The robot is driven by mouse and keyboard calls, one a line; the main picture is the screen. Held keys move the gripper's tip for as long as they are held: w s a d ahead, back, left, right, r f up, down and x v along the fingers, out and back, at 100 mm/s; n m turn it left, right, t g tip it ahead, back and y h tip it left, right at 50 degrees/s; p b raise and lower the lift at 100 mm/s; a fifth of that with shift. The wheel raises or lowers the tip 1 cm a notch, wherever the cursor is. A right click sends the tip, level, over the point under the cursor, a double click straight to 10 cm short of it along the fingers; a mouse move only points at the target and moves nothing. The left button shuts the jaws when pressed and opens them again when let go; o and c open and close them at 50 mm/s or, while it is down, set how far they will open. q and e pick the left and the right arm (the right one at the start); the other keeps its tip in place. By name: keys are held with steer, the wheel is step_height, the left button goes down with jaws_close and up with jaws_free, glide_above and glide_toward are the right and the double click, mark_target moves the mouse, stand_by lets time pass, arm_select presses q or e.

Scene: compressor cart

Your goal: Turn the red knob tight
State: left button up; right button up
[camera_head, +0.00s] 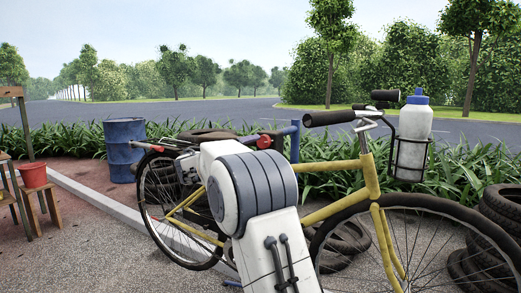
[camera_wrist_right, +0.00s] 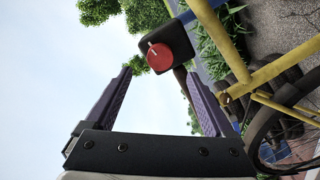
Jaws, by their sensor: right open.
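The red knob (camera_wrist_right: 160,58) has a white mark on its face and sits on a dark box (camera_wrist_right: 178,40). In the head view the red knob (camera_head: 264,142) shows just above my right arm, by a blue post. My right gripper (camera_wrist_right: 157,75) has two purple fingers spread wide, with nothing between them. In the wrist view the knob appears between and slightly beyond the fingertips, apart from both. In the head view my right arm hides the fingers. My left gripper is not in view.
A yellow bicycle (camera_head: 372,180) stands close by the knob and my arm, with a bottle (camera_head: 413,135) at its handlebar. Tyres (camera_head: 495,215) lie at the right. A blue barrel (camera_head: 124,145) and a red bucket (camera_head: 33,175) are at the left. Plants line the road behind.

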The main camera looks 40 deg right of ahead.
mark_target(263, 143)
steer(key=p+x, duration=0.1)
steer(key=x, duration=0.7)
steer(key=shift+w+d, duration=0.1)
steer(key=shift+d, duration=0.1)
steer(key=c, duration=1.4)
